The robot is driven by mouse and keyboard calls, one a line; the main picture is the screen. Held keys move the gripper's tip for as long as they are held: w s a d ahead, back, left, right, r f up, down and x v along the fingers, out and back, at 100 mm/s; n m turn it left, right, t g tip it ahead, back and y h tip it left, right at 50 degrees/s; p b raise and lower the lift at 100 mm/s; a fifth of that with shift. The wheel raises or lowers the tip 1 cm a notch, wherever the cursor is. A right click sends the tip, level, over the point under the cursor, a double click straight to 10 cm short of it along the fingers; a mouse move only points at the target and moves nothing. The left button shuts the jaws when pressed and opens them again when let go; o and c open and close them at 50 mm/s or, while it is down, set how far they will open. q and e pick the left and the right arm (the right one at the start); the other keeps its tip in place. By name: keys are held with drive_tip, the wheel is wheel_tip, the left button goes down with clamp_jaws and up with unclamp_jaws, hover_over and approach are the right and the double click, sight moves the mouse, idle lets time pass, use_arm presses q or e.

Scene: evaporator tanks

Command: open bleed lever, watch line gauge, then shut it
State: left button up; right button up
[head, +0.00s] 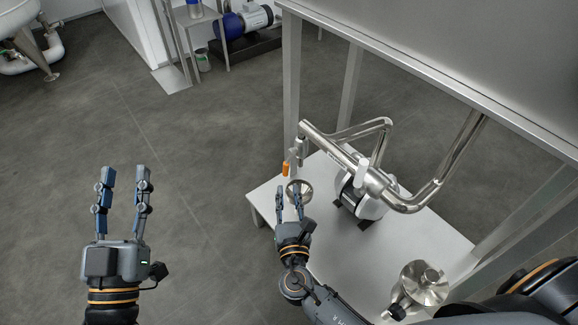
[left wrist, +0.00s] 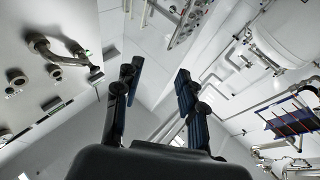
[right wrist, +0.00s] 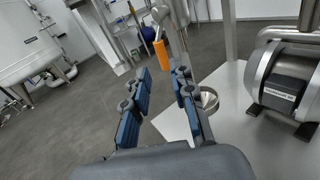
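The bleed lever (head: 285,169) has an orange grip and hangs at the left end of the steel pipe. It also shows in the right wrist view as an orange handle (right wrist: 161,53), pointing down. My right gripper (head: 289,190) is open and empty just below the lever, apart from it; its fingers in the right wrist view (right wrist: 161,74) stand below and around the line of the handle. My left gripper (head: 127,170) is open and empty over bare floor, away from the lever. I cannot make out a line gauge face in any view.
A small metal cup (head: 301,187) sits under the lever, close to my right gripper. A pump (head: 362,205) stands on the low table (head: 405,245) under the pipe (head: 335,148). A steel vessel (head: 423,283) is at the table's near right. The floor at left is clear.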

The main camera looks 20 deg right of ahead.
sight(286, 169)
drive_tip(key=b+x, duration=0.1)
drive_tip(key=x, duration=0.8)
drive_tip(key=shift+w+f, duration=0.1)
drive_tip(key=shift+w, duration=0.1)
use_arm(q)
drive_tip(key=s+r+t+h, duration=0.1)
drive_tip(key=s+r+t, duration=0.3)
drive_tip(key=r, duration=0.1)
drive_tip(key=shift+r+h, duration=0.3)
drive_tip(key=shift+r, duration=0.05)
use_arm(e)
drive_tip(key=shift+w+d, duration=0.1)
drive_tip(key=shift+w, duration=0.25)
drive_tip(key=shift+c, duration=0.2)
use_arm(q)
drive_tip(key=shift+w, duration=0.1)
use_arm(e)
clamp_jaws()
